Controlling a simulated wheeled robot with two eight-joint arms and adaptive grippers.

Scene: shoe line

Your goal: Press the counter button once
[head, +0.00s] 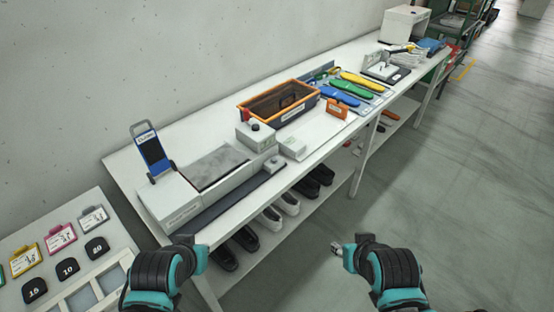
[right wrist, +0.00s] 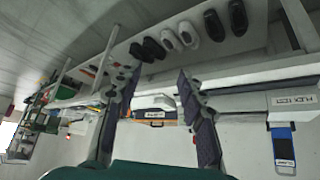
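A white box with a round black knob on top (head: 255,126) stands on the bench beside the orange-rimmed crate; it looks like a button. A smaller light box (head: 274,164) sits at the bench's front edge. I cannot tell which one is the counter button. My left gripper (head: 197,252) is low in the head view, in front of the bench and apart from both; its fingers are not clear. My right gripper (head: 338,250) is over the floor in front of the bench. In the right wrist view its two fingers (right wrist: 162,122) are spread with nothing between them.
The long white bench (head: 335,140) carries a grey-topped unit (head: 215,168), a blue sign on a stand (head: 152,152), the orange-rimmed crate (head: 278,102) and coloured shoe-shaped pieces (head: 343,96). Shoes (head: 287,203) stand on its lower shelf. A tag board (head: 95,276) is at left. The right floor is clear.

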